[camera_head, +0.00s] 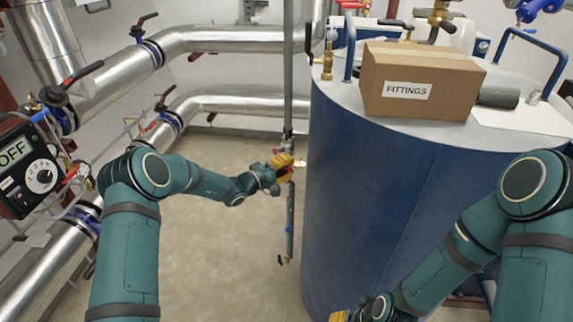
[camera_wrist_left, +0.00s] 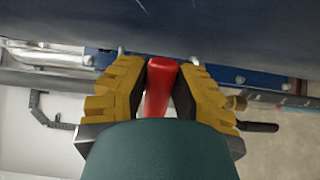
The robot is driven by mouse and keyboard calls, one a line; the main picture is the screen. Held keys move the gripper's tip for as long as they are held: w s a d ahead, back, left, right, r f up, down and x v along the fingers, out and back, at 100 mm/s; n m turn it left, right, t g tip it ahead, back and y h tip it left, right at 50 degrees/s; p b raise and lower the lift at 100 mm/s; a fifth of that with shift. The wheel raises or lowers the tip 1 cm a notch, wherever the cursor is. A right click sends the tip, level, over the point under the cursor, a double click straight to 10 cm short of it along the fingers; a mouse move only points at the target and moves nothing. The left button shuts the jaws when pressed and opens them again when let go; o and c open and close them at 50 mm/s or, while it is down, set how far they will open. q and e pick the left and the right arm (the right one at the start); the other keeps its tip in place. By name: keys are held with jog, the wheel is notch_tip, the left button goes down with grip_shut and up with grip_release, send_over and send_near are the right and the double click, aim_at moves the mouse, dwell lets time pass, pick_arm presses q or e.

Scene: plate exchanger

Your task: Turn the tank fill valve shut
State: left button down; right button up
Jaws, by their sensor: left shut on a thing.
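The fill valve's red lever handle (camera_wrist_left: 160,88) stands between the yellow fingers of my left gripper (camera_wrist_left: 158,90) in the left wrist view, and the fingers are closed on both sides of it. In the head view my left gripper (camera_head: 284,164) reaches to the valve on the thin vertical pipe (camera_head: 288,70), just left of the blue tank (camera_head: 375,190). There the fingers and wrist hide most of the valve, so the lever's angle is unclear. My right gripper (camera_head: 340,316) shows only as a yellow bit at the bottom edge, and its jaws cannot be made out.
A cardboard box marked FITTINGS (camera_head: 422,82) and a dark cylinder (camera_head: 497,97) sit on the tank top. Silver pipes with black-handled valves run along the left and back. A control box reading OFF (camera_head: 25,165) is at far left. The floor (camera_head: 215,260) between is clear.

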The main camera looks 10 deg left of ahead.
pick_arm(q)
jog(key=shift+d+f, duration=0.1)
jog(key=shift+f, duration=0.05)
jog(key=c, duration=0.8)
grip_release()
jog(key=shift+o, duration=0.2)
jog(key=v, duration=1.2)
